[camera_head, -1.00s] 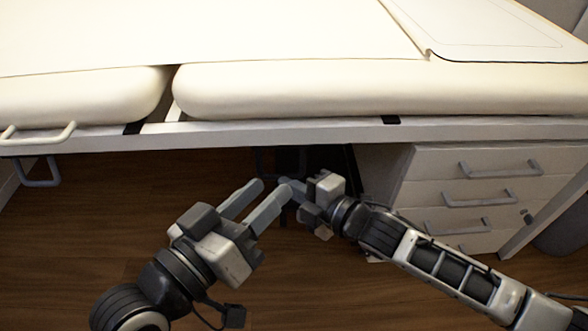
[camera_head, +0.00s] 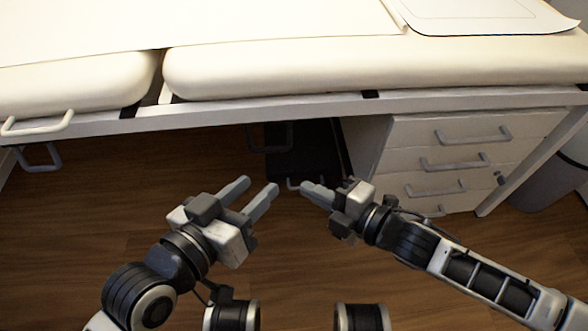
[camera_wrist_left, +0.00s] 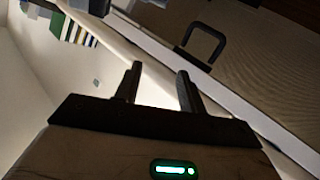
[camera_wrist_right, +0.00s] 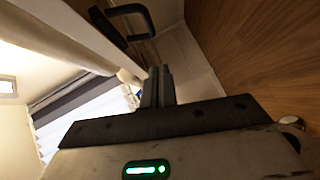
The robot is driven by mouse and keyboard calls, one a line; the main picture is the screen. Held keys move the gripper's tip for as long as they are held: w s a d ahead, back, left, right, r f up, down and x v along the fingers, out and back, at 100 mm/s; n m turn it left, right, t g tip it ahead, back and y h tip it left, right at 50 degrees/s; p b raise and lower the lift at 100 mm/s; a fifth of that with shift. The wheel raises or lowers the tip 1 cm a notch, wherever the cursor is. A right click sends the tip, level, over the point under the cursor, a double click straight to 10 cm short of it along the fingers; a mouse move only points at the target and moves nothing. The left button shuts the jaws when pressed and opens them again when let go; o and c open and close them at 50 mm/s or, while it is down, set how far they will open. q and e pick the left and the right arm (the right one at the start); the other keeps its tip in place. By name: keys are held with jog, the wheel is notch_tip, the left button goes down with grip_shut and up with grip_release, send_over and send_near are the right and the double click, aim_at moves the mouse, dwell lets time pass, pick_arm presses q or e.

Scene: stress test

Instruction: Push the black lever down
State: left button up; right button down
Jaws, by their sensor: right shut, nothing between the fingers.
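A dark loop-shaped lever (camera_head: 270,150) hangs under the bed's edge at the centre of the head view. A second dark loop (camera_head: 40,168) hangs at the far left. A black loop shows in the left wrist view (camera_wrist_left: 222,42) and one in the right wrist view (camera_wrist_right: 148,22); I cannot tell which each is. My left gripper (camera_head: 260,187) is open and empty, below and left of the central lever in the picture. My right gripper (camera_head: 306,188) is shut and empty, below and right of it. Neither visibly touches a lever.
A padded cream examination bed (camera_head: 370,68) spans the view above my grippers. A white drawer unit (camera_head: 400,165) with grey handles stands at the right. A pale loop handle (camera_head: 38,124) is on the bed's left edge. The wooden floor (camera_head: 90,215) is clear.

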jog(key=shift+v, duration=1)
jog(key=shift+f, duration=0.1)
